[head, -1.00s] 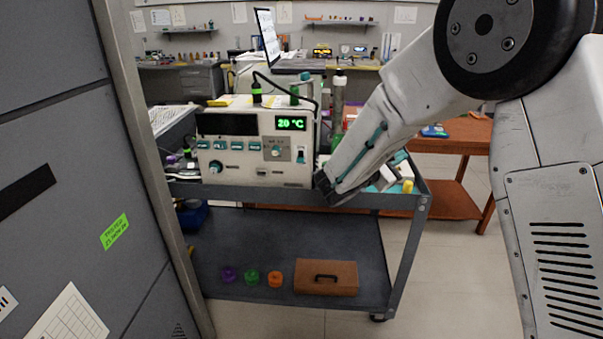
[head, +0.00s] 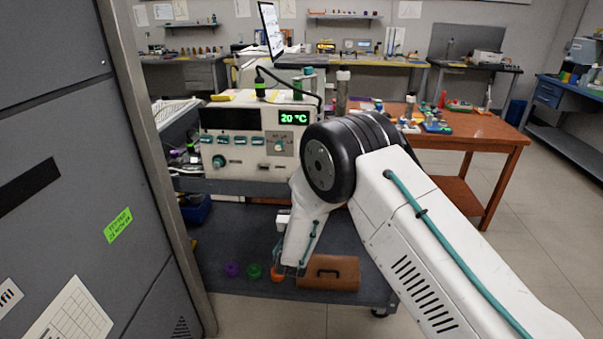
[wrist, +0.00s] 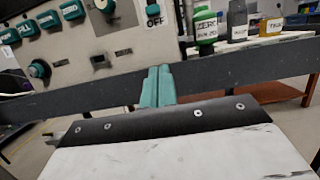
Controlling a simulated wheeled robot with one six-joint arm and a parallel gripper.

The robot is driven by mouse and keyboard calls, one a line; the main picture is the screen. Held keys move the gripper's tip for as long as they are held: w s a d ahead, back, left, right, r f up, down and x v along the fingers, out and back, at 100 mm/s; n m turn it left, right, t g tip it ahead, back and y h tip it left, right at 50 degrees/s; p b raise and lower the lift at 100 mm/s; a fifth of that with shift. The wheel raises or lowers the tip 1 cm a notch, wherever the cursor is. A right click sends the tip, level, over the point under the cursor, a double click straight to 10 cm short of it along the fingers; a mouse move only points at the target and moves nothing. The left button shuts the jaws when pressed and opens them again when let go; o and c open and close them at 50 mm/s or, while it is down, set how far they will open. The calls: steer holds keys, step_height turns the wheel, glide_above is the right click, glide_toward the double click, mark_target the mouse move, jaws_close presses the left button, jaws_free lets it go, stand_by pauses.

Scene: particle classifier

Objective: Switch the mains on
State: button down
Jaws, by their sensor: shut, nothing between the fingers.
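The white machine (head: 252,165) stands on the cart's top shelf, its display (head: 293,118) lit green with "20 °C". Its front has a row of teal switches (head: 238,141), a round teal knob (head: 218,161) and a right-hand panel with a control (head: 279,147). In the wrist view, a teal control (wrist: 153,9) sits at the top edge above an "OFF" label; its upper part is cut off. My gripper (wrist: 157,76) is shut and empty, its teal fingers together before the cart's edge, below the machine front and apart from it.
The cart's dark edge (wrist: 60,103) crosses in front of my gripper. The lower shelf holds purple, green and orange rings and a brown case (head: 330,272). A grey cabinet (head: 60,150) blocks the left.

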steer(key=x, duration=1)
steer(key=shift+w+r, duration=0.15)
steer(key=shift+r, duration=0.05)
step_height(320, 180, up, 3)
steer(key=shift+f, duration=0.15)
steer(key=shift+r, duration=0.5)
